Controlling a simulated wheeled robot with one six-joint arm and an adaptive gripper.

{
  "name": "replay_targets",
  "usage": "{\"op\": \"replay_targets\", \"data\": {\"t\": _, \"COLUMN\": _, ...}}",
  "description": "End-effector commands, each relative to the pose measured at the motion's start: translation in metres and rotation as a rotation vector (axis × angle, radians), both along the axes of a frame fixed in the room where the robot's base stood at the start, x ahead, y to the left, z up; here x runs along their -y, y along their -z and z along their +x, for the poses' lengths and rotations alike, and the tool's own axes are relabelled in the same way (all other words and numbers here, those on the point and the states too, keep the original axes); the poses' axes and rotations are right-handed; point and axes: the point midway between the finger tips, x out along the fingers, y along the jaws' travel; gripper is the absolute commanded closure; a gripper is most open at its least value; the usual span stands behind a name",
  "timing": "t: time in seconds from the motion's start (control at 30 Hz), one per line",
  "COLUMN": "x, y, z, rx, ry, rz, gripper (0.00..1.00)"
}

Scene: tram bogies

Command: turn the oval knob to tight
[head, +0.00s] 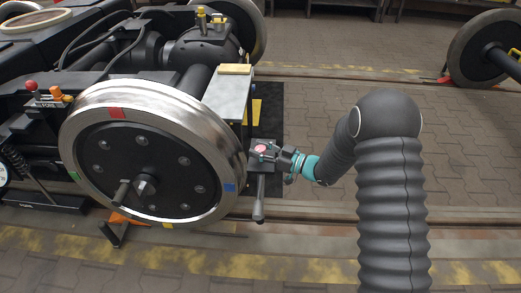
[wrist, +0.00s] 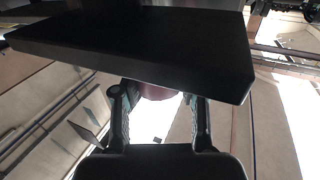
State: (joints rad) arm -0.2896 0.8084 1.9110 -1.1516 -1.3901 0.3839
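A reddish knob (head: 262,149) sits on a small dark box beside the right of the large wheel in the head view. No tight mark is readable.
The large wheel (head: 145,155) of the bogie stands left of my gripper. A grey plate with a yellow block (head: 235,70) is above the box. A dark flat plate (wrist: 140,45) crosses the wrist view close to the fingers.

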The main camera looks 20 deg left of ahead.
Motion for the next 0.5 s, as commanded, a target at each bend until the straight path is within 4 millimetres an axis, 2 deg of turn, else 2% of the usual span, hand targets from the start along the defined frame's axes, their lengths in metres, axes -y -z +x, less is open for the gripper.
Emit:
{"op": "replay_targets", "data": {"t": 0.03, "x": 0.0001, "y": -0.0001, "z": 0.0000, "rx": 0.000, "ry": 0.000, "rz": 0.000, "gripper": 0.78}}
{"op": "replay_targets", "data": {"t": 0.1, "x": 0.0001, "y": -0.0001, "z": 0.0000, "rx": 0.000, "ry": 0.000, "rz": 0.000, "gripper": 0.94}}
{"op": "replay_targets", "data": {"t": 0.5, "x": -0.0003, "y": 0.0016, "z": -0.0007, "rx": 0.001, "ry": 0.058, "rz": -0.001, "gripper": 0.94}}
